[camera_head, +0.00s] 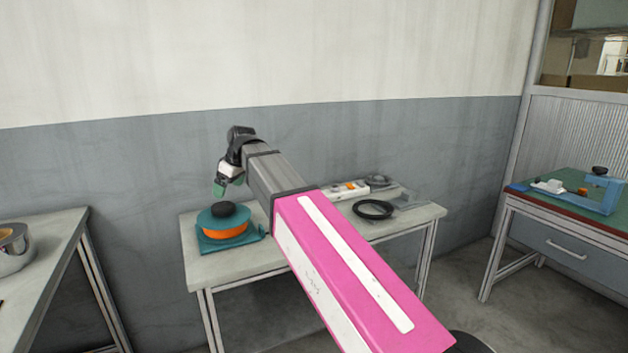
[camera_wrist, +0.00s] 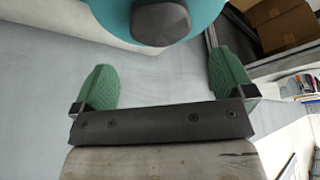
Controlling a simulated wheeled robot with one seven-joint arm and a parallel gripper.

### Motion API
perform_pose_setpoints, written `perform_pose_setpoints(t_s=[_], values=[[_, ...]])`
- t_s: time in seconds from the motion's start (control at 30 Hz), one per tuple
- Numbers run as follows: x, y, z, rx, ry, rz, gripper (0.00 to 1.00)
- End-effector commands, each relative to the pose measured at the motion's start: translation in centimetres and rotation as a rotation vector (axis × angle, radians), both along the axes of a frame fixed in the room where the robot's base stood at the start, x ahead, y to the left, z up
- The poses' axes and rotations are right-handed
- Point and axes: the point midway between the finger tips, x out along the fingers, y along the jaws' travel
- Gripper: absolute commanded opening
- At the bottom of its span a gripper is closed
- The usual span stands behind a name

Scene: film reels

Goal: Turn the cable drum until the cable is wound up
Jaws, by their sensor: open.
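The cable drum (camera_head: 221,228) stands on the left part of the table in the head view. It has a teal top disc, an orange band below it, a teal base and a black knob (camera_head: 223,210) on top. My gripper (camera_head: 229,187) is above the drum, apart from it. In the wrist view my gripper (camera_wrist: 162,88) shows two green fingers spread wide with nothing between them. The black knob (camera_wrist: 161,22) and part of the teal disc (camera_wrist: 205,12) show at the top edge, beyond the fingers. I cannot make out the cable's free end.
The table (camera_head: 240,268) also holds a power strip (camera_head: 349,189) and a black cable ring (camera_head: 373,209) at the right. A metal bowl (camera_head: 14,250) is on the left table. A green-topped workbench (camera_head: 560,205) stands at the right. The wall is close behind.

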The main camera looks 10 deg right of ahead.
Motion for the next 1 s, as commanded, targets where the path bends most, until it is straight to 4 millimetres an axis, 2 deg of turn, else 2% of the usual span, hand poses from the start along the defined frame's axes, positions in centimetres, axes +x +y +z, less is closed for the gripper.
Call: perform_pose_setpoints(t_s=[0.17, 0.5, 1.0], values=[[-0.5, -1.2, 3.1, 0.001, -0.002, 0.000, 1.00], [1.6, -6.9, 1.9, -0.052, 0.057, -0.138, 1.00], [3.7, -15.5, 0.6, -0.125, 0.140, -0.347, 1.00]])
